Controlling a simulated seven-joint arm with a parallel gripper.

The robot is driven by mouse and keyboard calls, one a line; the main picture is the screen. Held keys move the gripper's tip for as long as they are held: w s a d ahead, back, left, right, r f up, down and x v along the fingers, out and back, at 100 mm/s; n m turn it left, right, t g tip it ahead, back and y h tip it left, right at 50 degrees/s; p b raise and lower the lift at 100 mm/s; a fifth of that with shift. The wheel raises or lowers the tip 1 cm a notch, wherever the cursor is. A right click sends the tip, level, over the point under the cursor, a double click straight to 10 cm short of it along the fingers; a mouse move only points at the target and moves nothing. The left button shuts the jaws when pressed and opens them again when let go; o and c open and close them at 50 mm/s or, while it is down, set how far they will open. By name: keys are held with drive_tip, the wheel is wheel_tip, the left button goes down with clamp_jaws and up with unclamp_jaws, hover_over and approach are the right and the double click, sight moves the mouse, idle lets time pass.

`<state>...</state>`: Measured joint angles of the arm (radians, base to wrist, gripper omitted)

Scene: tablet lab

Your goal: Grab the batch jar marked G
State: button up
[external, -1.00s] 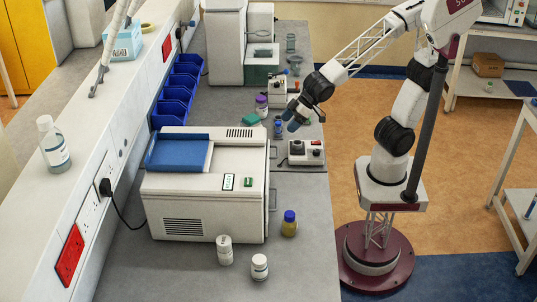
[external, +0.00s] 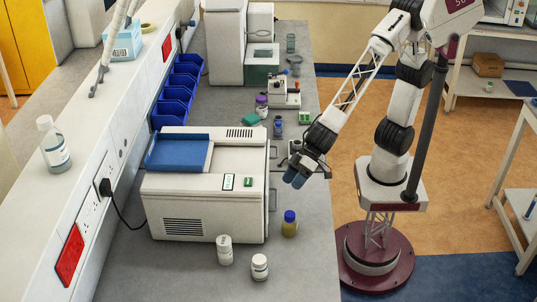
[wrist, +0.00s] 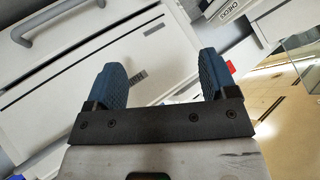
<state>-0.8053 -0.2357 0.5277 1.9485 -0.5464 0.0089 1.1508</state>
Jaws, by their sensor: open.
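Several small jars stand on the grey bench, and the letter G is not readable on any of them. Two white-capped jars, one at left (external: 224,250) and one at right (external: 260,267), stand at the near end. A yellow jar with a blue cap (external: 289,223) stands behind them near the right edge. A purple-capped jar (external: 261,106) and a small blue bottle (external: 278,127) stand farther back. My gripper (external: 294,179) is open and empty, above the bench's right edge. The wrist view shows both blue fingers apart (wrist: 163,78), with no jar between them.
A small device (external: 296,147) sits partly hidden behind my gripper. Blue bins (external: 175,92) line the wall. White cabinet fronts with a handle (wrist: 50,30) fill much of the wrist view.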

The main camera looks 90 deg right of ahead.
drive_tip(key=a+f+n+y, duration=0.15)
drive_tip(key=a+f, duration=0.25)
drive_tip(key=a, duration=0.5)
drive_tip(key=n+y, duration=0.2)
drive_tip(key=n, duration=0.6)
approach(261, 257)
drive_tip(key=a+f, duration=0.1)
drive_tip(key=w+a+f, duration=0.1)
drive_tip(key=shift+w+a+f+m+t, duration=0.1)
drive_tip(key=shift+a+m+t, duration=0.15)
drive_tip(key=shift+t, duration=0.05)
drive_tip(key=shift+x, duration=1.3)
drive_tip(key=shift+a, duration=0.15)
drive_tip(key=shift+r+x, duration=0.2)
drive_tip(key=shift+x, duration=2.25)
drive_tip(key=shift+w, duration=0.15)
drive_tip(key=shift+c, duration=0.4)
drive_tip(key=c, duration=1)
